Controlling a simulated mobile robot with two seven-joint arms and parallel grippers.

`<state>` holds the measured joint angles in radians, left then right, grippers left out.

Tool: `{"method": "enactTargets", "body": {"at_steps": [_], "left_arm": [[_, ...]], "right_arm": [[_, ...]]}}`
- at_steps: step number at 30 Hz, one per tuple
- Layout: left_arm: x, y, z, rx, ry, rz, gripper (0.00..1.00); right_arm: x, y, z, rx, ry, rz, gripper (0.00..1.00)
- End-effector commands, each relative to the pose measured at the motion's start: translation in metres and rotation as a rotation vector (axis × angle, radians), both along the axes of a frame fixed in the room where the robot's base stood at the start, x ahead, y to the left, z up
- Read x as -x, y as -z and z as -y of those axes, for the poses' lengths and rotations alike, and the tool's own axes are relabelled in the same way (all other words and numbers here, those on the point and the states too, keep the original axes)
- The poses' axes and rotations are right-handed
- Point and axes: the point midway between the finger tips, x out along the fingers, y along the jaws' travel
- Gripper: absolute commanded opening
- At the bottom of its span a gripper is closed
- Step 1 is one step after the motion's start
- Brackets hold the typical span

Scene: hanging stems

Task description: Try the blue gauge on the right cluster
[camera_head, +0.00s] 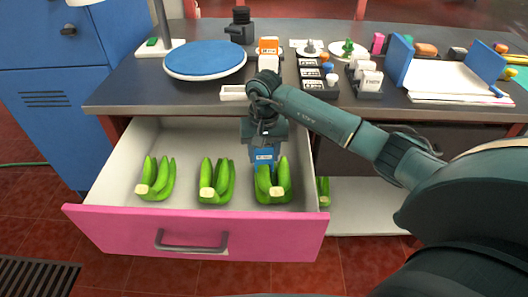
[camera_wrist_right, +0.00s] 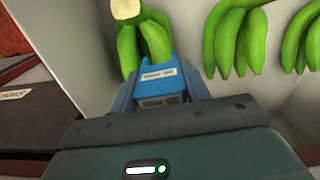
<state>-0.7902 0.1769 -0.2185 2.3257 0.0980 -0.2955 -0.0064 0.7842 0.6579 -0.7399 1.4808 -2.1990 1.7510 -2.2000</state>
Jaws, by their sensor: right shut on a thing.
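My right gripper (camera_head: 264,143) is shut on the blue gauge (camera_head: 264,156), which points down into the open drawer. The blue gauge, with a white label, also shows in the right wrist view (camera_wrist_right: 158,72). The right cluster (camera_head: 273,184) of green bananas lies just below and in front of the gauge; in the right wrist view it shows behind the gauge (camera_wrist_right: 155,40). The gauge overlaps the cluster's fingers in both views; I cannot tell whether they touch. The middle cluster (camera_head: 217,184) and left cluster (camera_head: 156,181) lie apart to the left. My left gripper is not in view.
The pink-fronted drawer (camera_head: 190,232) stands open below the dark counter (camera_head: 130,95). On the counter are a blue round plate (camera_head: 205,58), an orange-topped block (camera_head: 268,47), labelled black holders (camera_head: 312,75) and a white tray (camera_head: 452,80). More green fruit (camera_head: 323,190) shows beyond the drawer's right wall.

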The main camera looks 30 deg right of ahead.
Motion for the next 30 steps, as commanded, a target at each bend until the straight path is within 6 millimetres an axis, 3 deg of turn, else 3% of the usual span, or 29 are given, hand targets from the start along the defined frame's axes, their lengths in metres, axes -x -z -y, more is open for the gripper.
{"method": "enactTargets", "body": {"at_steps": [30], "left_arm": [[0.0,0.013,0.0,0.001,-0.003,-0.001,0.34]], "right_arm": [[0.0,0.015,0.0,0.0,0.001,0.0,0.26]]}}
